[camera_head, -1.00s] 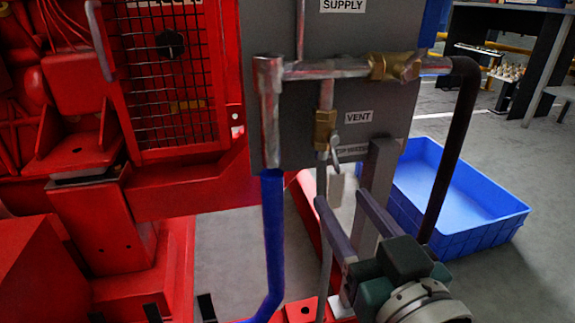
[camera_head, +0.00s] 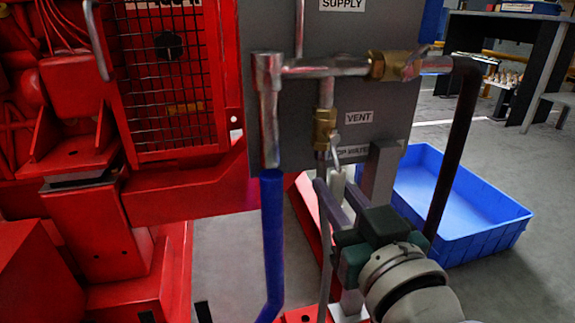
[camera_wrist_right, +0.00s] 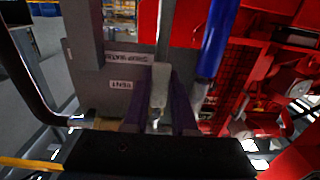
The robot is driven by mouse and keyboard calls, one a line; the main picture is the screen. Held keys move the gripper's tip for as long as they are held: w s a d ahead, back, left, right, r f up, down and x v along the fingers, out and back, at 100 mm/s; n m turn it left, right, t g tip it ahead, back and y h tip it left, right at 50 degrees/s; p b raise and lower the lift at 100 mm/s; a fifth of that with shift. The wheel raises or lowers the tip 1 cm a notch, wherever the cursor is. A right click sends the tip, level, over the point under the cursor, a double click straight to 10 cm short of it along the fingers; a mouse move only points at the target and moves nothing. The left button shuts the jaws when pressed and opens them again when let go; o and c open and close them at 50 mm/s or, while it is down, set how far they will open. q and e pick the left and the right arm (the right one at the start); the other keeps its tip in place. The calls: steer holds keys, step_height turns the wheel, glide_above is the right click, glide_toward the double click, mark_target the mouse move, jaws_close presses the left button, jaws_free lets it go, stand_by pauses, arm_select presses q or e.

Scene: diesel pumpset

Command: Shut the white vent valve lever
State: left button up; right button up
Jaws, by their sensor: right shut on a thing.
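The white vent valve lever (camera_head: 337,183) hangs below the brass vent valve (camera_head: 324,130), under the VENT label, on a short metal shank. My right gripper (camera_head: 335,186) is shut on the lever, with a finger on each side of it. In the right wrist view the pale lever (camera_wrist_right: 160,85) lies between the two dark purple fingers of my right gripper (camera_wrist_right: 158,92). The lever's lower end is partly hidden by the fingers in the head view. Two dark fingertips of my left gripper (camera_head: 174,314) show apart at the bottom edge, with nothing visible between them.
A grey panel (camera_head: 400,60) stands behind the valve. A blue pipe (camera_head: 272,230) runs down left of my right gripper, and a black hose (camera_head: 458,130) curves down on the right. A blue tray (camera_head: 455,205) lies on the floor. Red machinery (camera_head: 180,190) fills the left.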

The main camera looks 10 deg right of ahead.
jaws_close()
arm_select(q)
steer(key=shift+a, duration=0.1)
stand_by(0.8)
